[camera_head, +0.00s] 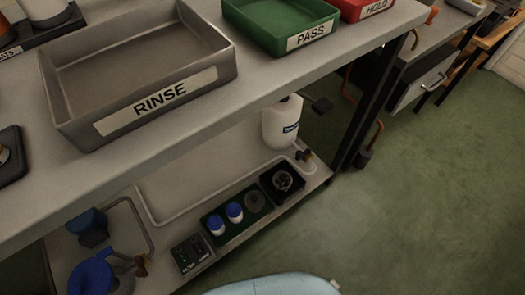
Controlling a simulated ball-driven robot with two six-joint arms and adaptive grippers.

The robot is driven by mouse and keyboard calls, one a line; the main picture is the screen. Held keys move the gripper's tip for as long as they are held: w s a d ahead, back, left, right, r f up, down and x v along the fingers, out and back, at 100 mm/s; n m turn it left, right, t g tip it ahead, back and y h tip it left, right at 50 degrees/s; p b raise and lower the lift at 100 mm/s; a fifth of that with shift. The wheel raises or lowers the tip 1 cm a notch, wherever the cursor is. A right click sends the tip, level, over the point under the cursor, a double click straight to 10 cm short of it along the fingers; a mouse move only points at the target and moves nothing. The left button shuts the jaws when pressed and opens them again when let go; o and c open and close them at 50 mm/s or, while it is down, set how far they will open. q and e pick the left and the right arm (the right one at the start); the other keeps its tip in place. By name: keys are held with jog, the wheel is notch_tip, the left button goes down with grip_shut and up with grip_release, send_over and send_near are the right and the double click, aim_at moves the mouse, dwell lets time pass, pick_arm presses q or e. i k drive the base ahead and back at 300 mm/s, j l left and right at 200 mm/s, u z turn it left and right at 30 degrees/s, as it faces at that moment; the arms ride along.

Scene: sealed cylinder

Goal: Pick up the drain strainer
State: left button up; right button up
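The drain strainer is hard to single out. A small round metallic piece (282,181) sits in a black square holder on the lower shelf, at its right end, and may be the strainer. A dark grey round disc (255,202) lies just left of it in a green tray, and I cannot tell what it is. Neither of my grippers is in view.
The upper bench carries a grey RINSE tray (72,118), a green PASS tray (262,38) and a red HOLD tray (352,14). On the lower shelf (215,160) are blue-capped bottles (234,212), a control box (192,254) and a white jug (282,122).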

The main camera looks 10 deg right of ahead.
aim_at(254, 201)
jog(key=k+z, duration=0.15)
jog(key=k, duration=1.6)
